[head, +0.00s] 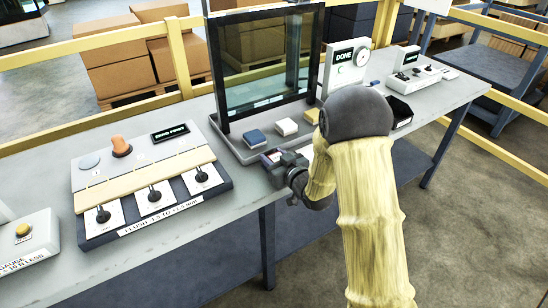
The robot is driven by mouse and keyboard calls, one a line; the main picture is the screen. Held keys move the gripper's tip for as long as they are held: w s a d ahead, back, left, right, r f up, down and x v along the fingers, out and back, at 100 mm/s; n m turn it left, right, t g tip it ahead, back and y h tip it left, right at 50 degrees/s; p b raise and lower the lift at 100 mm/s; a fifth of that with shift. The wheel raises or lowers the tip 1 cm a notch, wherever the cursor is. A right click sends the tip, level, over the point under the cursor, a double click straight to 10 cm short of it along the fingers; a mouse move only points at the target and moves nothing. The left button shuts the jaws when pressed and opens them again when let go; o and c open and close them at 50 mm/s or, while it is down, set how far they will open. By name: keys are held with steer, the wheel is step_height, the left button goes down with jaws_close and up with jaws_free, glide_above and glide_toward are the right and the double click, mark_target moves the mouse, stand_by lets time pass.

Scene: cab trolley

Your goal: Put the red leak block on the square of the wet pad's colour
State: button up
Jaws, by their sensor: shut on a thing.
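My gripper (272,160) is at the front edge of the bench, in front of a dark-framed glass tank (268,60). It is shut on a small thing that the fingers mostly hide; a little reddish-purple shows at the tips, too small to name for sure. I cannot tell which pad is wet. No red block shows clearly elsewhere, and coloured squares are not clearly visible.
A panel with several levers (150,185) and an orange knob (121,147) stands left of my gripper. A "DONE" box with a dial (345,68) and a switch box (415,75) stand to the right. A button box (25,240) is at far left. Yellow rails run behind.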

steer(key=o, duration=1)
steer(key=shift+r, duration=0.1)
steer(key=v, duration=1.2)
